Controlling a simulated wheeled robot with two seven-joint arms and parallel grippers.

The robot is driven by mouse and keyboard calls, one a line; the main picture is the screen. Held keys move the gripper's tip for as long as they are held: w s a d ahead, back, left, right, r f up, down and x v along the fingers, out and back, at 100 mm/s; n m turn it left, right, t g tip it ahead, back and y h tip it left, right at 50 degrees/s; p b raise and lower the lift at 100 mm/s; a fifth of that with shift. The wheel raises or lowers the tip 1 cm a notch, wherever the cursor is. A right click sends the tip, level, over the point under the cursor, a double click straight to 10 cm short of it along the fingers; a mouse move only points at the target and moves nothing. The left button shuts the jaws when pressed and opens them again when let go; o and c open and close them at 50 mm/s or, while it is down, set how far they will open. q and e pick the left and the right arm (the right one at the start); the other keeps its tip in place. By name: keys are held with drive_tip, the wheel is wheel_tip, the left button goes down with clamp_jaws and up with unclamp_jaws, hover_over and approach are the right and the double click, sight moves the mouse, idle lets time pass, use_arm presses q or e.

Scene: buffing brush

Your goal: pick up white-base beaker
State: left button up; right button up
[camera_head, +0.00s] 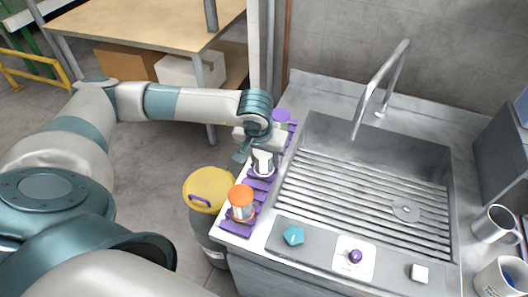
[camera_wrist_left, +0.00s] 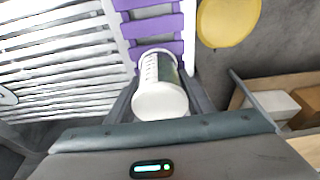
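The white-base beaker (camera_head: 263,164) stands on the purple slatted rack (camera_head: 238,228) left of the sink, between an orange-ended beaker (camera_head: 241,203) and a purple-ended one (camera_head: 281,122). In the left wrist view the white-base beaker (camera_wrist_left: 160,95) shows its round white end toward the camera, with a clear, marked wall behind. My left gripper (camera_head: 257,155) is at this beaker. Its dark fingers (camera_wrist_left: 160,100) lie on either side of it and look open; contact is hard to judge. My right gripper is not in view.
A steel sink (camera_head: 325,118) with a ribbed floor and tall faucet (camera_head: 383,85) lies to the right. A yellow-lidded bin (camera_head: 209,186) stands left of the counter. A teal piece (camera_head: 292,236), a purple knob (camera_head: 355,256) and mugs (camera_head: 494,224) occupy the front and right.

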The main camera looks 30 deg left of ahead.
use_arm(q)
drive_tip(key=shift+r, duration=0.1)
idle(0.3)
